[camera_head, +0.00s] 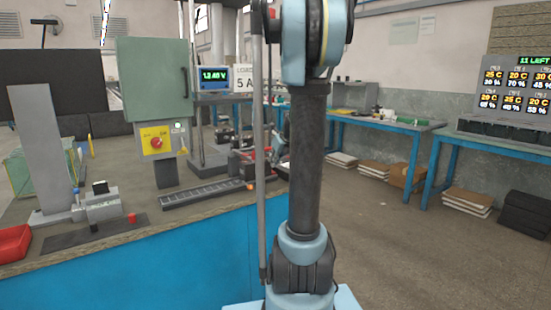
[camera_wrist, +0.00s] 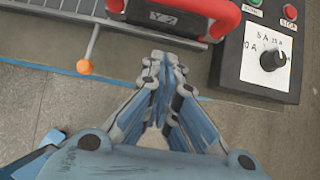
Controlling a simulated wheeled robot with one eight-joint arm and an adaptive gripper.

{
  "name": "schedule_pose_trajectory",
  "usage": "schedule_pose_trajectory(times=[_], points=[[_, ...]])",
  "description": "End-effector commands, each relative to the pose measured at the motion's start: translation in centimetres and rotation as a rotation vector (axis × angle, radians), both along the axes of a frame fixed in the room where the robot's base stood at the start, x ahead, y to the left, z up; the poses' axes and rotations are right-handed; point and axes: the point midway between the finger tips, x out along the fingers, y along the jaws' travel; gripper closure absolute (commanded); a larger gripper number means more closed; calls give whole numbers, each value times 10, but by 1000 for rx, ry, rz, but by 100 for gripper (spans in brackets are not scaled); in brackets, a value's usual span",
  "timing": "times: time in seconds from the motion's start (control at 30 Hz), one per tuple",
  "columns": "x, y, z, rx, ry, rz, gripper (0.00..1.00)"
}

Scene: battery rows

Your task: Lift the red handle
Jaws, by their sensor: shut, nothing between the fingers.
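A thick red handle (camera_wrist: 222,18) shows at the top of the wrist view. It curves over a dark block (camera_wrist: 163,18) marked Y 2, and its upper part is cut off by the frame edge. My gripper (camera_wrist: 166,62) is in the middle of the wrist view, below the handle in the picture. Its fingers are together, with nothing between them. A gap shows between the fingertips and the handle, and they do not appear to touch. In the head view my arm hides much of this spot, so the handle is hard to make out there.
A control box (camera_wrist: 232,75) with a knob and green and red buttons stands right of the handle. A rod with an orange ball (camera_wrist: 84,67) sticks out at left. In the head view a green cabinet (camera_head: 150,75) and a yellow switch panel (camera_head: 158,141) stand on the bench.

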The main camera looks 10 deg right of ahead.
Motion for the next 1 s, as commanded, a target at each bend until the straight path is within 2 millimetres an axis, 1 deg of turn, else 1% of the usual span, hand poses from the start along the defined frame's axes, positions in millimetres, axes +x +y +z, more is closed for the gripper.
schedule_pose_trajectory(times=[0.2,0.3,0.53,0.7,1.0], points=[[12,5,-17,0,0,1,100],[17,8,-4,0,0,1,100],[28,12,13,-1,1,1,100],[31,13,18,-1,0,1,100],[31,13,18,0,1,0,100]])
